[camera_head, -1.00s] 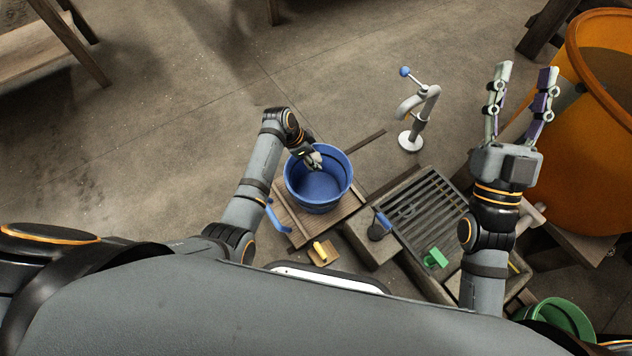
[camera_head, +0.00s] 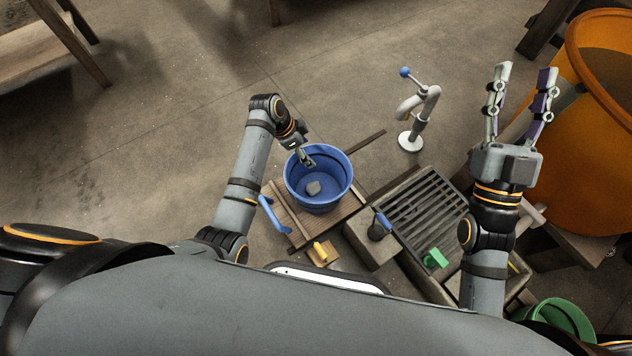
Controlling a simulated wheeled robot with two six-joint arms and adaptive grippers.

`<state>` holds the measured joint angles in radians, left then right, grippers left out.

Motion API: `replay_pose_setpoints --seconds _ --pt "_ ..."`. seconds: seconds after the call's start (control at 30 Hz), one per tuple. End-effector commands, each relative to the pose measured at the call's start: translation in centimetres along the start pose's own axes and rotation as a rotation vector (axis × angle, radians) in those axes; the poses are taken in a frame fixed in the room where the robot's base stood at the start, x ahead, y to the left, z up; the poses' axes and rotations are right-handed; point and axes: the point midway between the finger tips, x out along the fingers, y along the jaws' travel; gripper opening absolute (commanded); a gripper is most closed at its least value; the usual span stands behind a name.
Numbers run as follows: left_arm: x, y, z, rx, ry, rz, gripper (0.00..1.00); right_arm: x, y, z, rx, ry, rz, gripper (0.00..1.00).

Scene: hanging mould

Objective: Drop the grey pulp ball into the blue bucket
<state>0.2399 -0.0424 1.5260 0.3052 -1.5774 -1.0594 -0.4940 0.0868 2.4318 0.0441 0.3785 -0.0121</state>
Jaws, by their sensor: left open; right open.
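The blue bucket (camera_head: 338,200) stands on a wooden board in the middle of the view. The grey pulp ball (camera_head: 313,188) lies inside it, on the bucket's floor. My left gripper (camera_head: 308,161) is open and empty over the bucket's far left rim, apart from the ball. My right gripper (camera_head: 522,98) is open and empty at the right, its fingers spread and pointing away from me.
A slatted grey rack (camera_head: 425,212) stands right of the bucket, with a green piece (camera_head: 435,258) by it. A grey tap-like stand (camera_head: 411,140) with a blue knob rises behind. A large orange tub (camera_head: 590,170) fills the right. A green bucket (camera_head: 560,318) is at the lower right.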

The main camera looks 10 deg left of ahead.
Motion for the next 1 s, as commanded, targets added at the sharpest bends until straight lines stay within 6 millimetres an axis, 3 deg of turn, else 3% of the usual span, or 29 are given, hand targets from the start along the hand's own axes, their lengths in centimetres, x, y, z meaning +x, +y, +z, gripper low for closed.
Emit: replay_pose_setpoints --seconds 0.2,0.33,1.0 --pt "-4.8 -0.1 0.1 0.001 -0.002 -0.003 0.74 0.0 0.0 0.0 0.000 0.000 0.000 0.46" --pt "-6.1 0.0 0.0 0.000 -0.001 -0.001 0.74 0.0 0.0 0.0 0.000 0.000 0.000 0.46" --pt "-6.5 0.0 0.0 0.000 0.000 0.001 0.74 0.0 0.0 0.0 0.000 0.001 0.000 0.46"
